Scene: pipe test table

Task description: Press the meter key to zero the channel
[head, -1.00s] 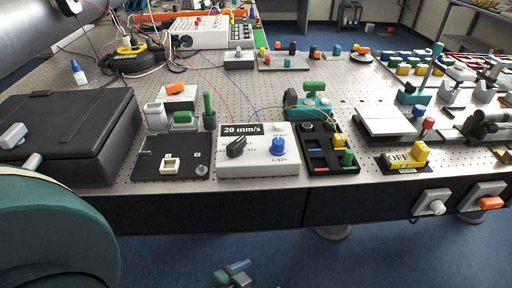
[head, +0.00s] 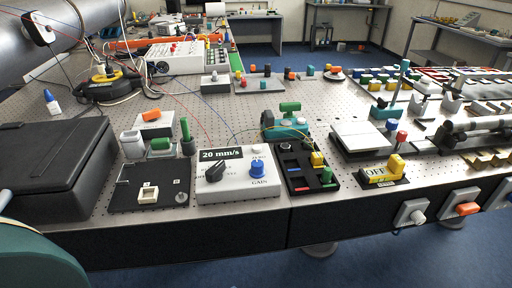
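The meter (head: 238,190) is a white box near the front edge of the table. Its black display (head: 221,154) reads "20 mm/s". A black pointer knob (head: 215,169) sits at its left and a blue knob (head: 257,168) marked GAIN at its right. A small pale round key (head: 257,149), with lettering under it that seems to read ZERO, is at the back right of the meter's top. Nothing covers it. Neither gripper shows in the head view. A teal rounded part at the lower left seems to be my own arm.
A black plate (head: 120,200) with a white square lies left of the meter, and a black tray (head: 294,187) with small coloured parts right of it. A black case (head: 50,170) fills the table's left.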

